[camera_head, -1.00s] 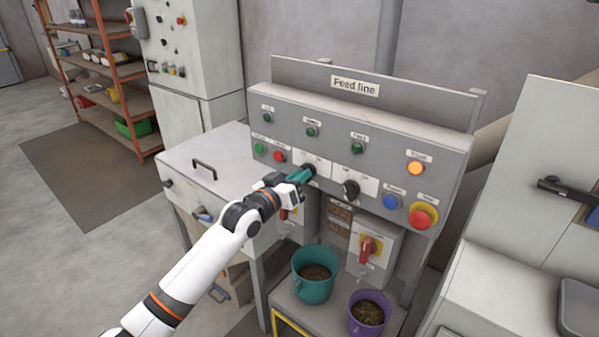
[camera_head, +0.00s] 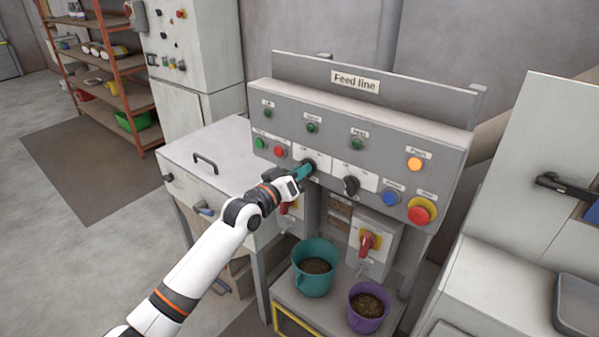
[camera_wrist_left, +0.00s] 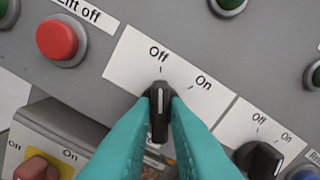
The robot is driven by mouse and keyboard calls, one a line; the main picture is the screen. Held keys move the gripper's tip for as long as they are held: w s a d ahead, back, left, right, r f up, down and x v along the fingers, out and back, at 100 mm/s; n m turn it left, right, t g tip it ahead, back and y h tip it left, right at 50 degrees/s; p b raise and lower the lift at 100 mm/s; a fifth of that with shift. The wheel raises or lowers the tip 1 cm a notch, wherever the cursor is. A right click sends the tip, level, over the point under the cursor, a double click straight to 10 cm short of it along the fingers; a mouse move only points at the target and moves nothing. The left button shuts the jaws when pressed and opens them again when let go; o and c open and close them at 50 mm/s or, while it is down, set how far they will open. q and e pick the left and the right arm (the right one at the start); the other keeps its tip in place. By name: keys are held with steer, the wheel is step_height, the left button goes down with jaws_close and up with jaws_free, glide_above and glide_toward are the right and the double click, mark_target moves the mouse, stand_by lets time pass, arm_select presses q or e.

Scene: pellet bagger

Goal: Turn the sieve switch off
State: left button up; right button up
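My left gripper (camera_head: 306,171) is at the left black rotary switch (camera_head: 309,164) on the Feed line panel. In the left wrist view its teal fingers (camera_wrist_left: 160,118) close on both sides of this knob (camera_wrist_left: 160,100). The knob's white line points toward the Off mark (camera_wrist_left: 162,70); On is to the right of it. The switch's name is not readable, so I cannot tell if it is the sieve switch. A second black rotary switch (camera_head: 351,186) is to its right, also in the wrist view (camera_wrist_left: 258,160). My right gripper is not in view.
Left of the knob are a red Lift off button (camera_wrist_left: 60,38) and a green one (camera_head: 260,144). To the right are a blue button (camera_head: 390,198) and a large red button (camera_head: 421,212). Red-handled switches (camera_head: 367,243) and teal and purple buckets (camera_head: 315,274) are below.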

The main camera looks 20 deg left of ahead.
arm_select(q)
steer(key=o, duration=0.3)
steer(key=shift+o, duration=0.2)
steer(key=b+v, duration=0.2)
steer(key=v, duration=1)
steer(key=shift+b, duration=0.4)
